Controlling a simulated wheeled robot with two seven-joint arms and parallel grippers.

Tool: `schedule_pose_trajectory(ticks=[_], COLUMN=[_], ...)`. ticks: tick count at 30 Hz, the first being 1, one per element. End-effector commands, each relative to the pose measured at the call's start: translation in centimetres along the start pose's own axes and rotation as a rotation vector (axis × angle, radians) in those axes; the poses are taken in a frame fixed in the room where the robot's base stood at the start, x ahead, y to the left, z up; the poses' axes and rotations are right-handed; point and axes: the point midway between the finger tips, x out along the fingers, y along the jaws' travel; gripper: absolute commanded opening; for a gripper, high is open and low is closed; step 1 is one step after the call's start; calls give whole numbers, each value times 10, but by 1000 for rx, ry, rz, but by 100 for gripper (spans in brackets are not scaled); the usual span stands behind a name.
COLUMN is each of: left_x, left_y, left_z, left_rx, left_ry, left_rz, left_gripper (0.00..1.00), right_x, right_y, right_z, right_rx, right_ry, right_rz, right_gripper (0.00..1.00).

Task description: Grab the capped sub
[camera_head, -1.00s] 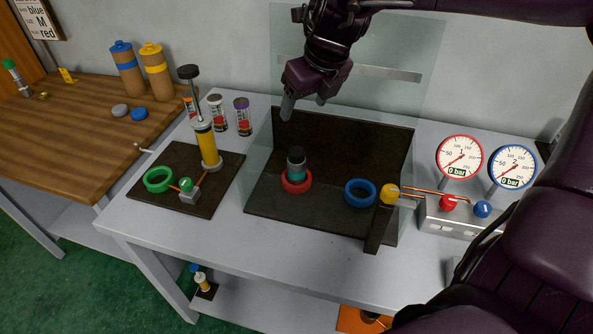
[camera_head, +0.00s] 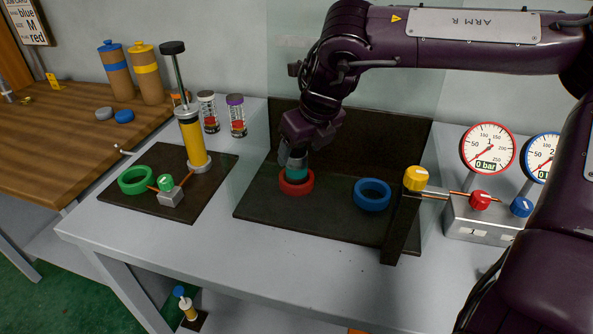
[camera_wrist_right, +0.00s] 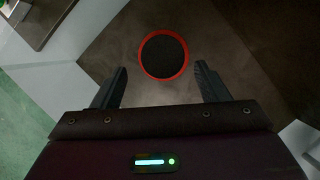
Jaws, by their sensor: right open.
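The capped sub (camera_head: 298,172), with a dark grey cap and teal body, stands upright in the red ring (camera_head: 296,187) on the dark plate. In the right wrist view, its dark round top (camera_wrist_right: 163,56) fills the middle of the red ring (camera_wrist_right: 163,77). My right gripper (camera_head: 294,158) is right above the sub and partly covers its cap in the head view. In the wrist view the right gripper (camera_wrist_right: 161,68) is open, with one finger on each side of the cap and gaps between. Whether the fingertips reach down past the cap is unclear. My left gripper is not in view.
A blue ring (camera_head: 372,195) and a post with a yellow knob (camera_head: 416,178) stand right of the sub. A clear panel and dark upright plate (camera_head: 375,150) are behind. At left are a yellow pump (camera_head: 192,140) and green ring (camera_head: 137,180). Gauges (camera_head: 488,148) stand at right.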

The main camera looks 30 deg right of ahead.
Motion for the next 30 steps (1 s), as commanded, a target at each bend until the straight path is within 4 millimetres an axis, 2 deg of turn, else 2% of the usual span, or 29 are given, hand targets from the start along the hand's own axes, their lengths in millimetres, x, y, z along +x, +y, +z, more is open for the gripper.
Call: schedule_pose_trajectory(ticks=[11, 20, 30], left_x=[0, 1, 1], left_y=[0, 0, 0], left_z=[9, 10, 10], left_rx=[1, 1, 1], left_ry=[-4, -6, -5], left_rz=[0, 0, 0], left_gripper=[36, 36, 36], right_x=[46, 51, 50], right_y=[-5, -5, -5], right_z=[5, 6, 6], right_rx=[1, 1, 1], right_ry=[2, -1, 0], right_rz=[0, 0, -1], right_gripper=[68, 68, 25])
